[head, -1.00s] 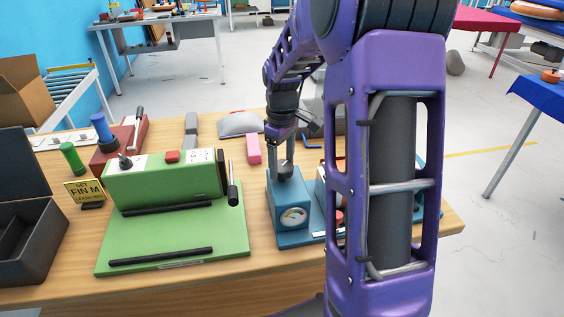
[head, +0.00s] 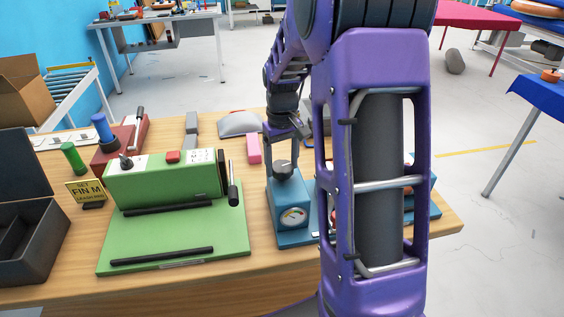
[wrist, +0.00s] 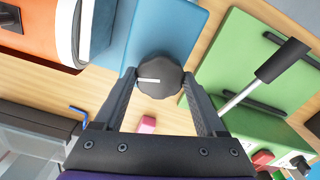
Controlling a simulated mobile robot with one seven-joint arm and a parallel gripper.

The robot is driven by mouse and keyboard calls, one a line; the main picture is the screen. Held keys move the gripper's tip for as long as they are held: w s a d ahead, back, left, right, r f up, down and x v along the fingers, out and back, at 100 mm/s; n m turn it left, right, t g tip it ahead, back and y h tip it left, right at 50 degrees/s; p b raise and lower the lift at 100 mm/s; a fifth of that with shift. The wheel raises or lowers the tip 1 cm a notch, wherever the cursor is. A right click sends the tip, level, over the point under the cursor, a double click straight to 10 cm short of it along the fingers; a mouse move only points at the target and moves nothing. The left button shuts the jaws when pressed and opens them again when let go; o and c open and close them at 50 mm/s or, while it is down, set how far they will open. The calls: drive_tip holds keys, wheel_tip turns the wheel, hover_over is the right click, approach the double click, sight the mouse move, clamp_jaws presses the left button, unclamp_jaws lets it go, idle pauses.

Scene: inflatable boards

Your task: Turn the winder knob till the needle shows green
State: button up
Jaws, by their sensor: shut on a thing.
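The winder is a blue box (head: 290,200) on a blue base, with a dark round winder knob (head: 283,168) on top. A round gauge (head: 293,217) with coloured zones is on its front; its needle is too small to read surely. My gripper (head: 283,160) comes down from above and is shut on the knob. In the wrist view, its two fingers (wrist: 158,78) stand on either side of the dark knob (wrist: 160,85), whose white mark points left. My arm hides part of the base to the right.
A green machine (head: 165,180) with a black-handled lever (head: 233,185) stands close on the left. A pink block (head: 253,149) and a grey rounded thing (head: 239,124) lie behind. A dark open box (head: 30,240) is at the far left.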

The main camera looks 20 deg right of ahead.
sight(282, 166)
idle(0.3)
drive_tip(key=o, duration=1.3)
wheel_tip(282, 166, up, 18)
drive_tip(key=shift+f+p, duration=0.25)
drive_tip(key=shift+p, duration=0.4)
